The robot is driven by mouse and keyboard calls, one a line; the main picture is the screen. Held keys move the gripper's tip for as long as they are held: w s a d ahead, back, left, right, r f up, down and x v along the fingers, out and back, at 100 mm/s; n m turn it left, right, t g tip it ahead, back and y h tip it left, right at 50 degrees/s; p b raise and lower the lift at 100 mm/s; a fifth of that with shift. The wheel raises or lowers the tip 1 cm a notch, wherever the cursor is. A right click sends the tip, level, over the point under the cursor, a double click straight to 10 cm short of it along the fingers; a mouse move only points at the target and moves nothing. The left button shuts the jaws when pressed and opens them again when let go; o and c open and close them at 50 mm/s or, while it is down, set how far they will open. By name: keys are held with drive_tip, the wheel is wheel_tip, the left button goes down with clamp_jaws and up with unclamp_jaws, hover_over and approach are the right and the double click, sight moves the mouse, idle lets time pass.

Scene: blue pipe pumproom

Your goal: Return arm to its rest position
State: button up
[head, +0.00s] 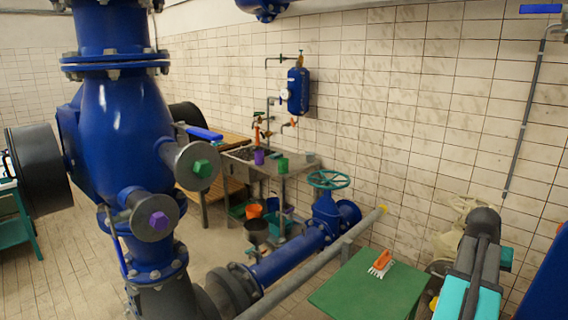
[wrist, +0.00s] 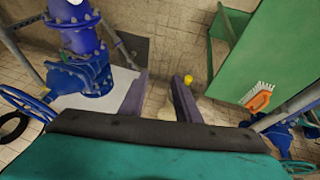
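My arm (head: 478,268), teal and dark grey, reaches up from the lower right of the head view, near the tiled wall. I cannot make out my fingertips in that view. In the wrist view my gripper (wrist: 161,84) shows two dark purplish fingers standing apart, with floor visible between them. Nothing is held between them. A small yellow thing (wrist: 188,79) shows beside the right fingertip; I cannot tell whether it touches.
A green table (head: 345,290) with an orange-handled brush (head: 381,264) stands left of my arm. A grey pipe (head: 325,255) and blue pipe with a teal handwheel (head: 328,180) run behind it. A large blue valve (head: 115,120) fills the left. A sink (head: 270,163) stands at the back wall.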

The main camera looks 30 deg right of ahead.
drive_tip(key=w+a+f+n+y, duration=0.1)
drive_tip(key=w+a+f, duration=0.5)
drive_tip(key=a+f, duration=0.1)
drive_tip(key=w+a+f+n+y+b, duration=0.1)
drive_tip(key=w+a+f+n, duration=0.1)
drive_tip(key=w+a+f, duration=0.4)
drive_tip(key=w+a+f+n, duration=0.2)
drive_tip(key=w+a+f, duration=0.4)
drive_tip(key=a+f, duration=0.2)
drive_tip(key=shift+w+a+f+y+b, duration=0.2)
drive_tip(key=shift+f, duration=0.2)
drive_tip(key=shift+w+a+f+y+b, duration=0.15)
drive_tip(key=shift+a+f+y, duration=0.05)
drive_tip(key=shift+f, duration=0.2)
drive_tip(key=a+f+n+g+y+b, duration=0.15)
drive_tip(key=a+f+n, duration=0.25)
drive_tip(key=a+f, duration=1.5)
drive_tip(key=s+a+f+n+g, duration=0.1)
drive_tip(key=s+a+f+n, duration=0.1)
drive_tip(key=s+a+f, duration=0.5)
drive_tip(key=s+a+f+n+g, duration=0.2)
drive_tip(key=s+a+f, duration=0.4)
drive_tip(key=s+a, duration=0.6)
drive_tip(key=a, duration=0.3)
drive_tip(key=shift+s+a+f+y+b, duration=0.3)
drive_tip(key=shift+s+f+y+b, duration=0.05)
drive_tip(key=shift+f+b, duration=0.05)
